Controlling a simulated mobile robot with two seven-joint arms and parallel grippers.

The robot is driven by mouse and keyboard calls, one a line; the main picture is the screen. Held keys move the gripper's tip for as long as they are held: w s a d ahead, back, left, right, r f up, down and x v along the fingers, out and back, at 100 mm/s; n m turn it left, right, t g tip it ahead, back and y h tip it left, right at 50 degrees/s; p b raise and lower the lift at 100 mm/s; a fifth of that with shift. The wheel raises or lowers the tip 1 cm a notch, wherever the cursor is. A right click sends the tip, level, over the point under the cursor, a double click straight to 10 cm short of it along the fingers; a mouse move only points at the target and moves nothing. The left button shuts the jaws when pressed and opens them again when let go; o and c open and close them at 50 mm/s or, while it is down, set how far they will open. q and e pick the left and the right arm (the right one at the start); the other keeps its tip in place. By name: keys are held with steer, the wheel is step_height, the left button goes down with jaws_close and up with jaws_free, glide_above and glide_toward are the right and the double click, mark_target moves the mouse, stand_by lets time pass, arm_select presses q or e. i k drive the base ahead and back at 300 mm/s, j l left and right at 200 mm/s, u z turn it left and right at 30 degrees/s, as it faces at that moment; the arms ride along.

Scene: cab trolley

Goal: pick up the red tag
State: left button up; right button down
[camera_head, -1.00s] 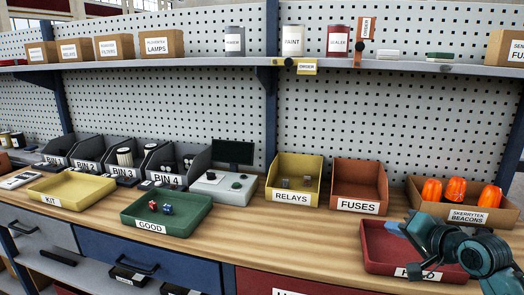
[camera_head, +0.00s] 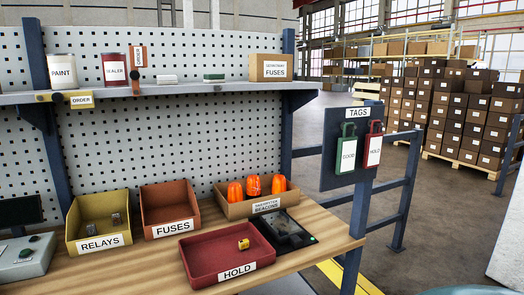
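The red tag (camera_head: 373,150), marked HOLD, hangs on the dark TAGS board (camera_head: 335,172) at the right end of the bench. Neither of my grippers is in view.
The red HOLD tray (camera_head: 198,270) holds a small yellow item (camera_head: 243,244). A dark device (camera_head: 286,231) sits right of it. The beacons box (camera_head: 232,208), FUSES bin (camera_head: 153,230) and RELAYS bin (camera_head: 82,246) stand behind.

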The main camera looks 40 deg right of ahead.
mark_target(373, 141)
steer(key=z, duration=0.4)
steer(key=l+z, duration=0.1)
steer(key=z, duration=0.75)
steer(key=i+z, duration=0.1)
steer(key=z, duration=0.75)
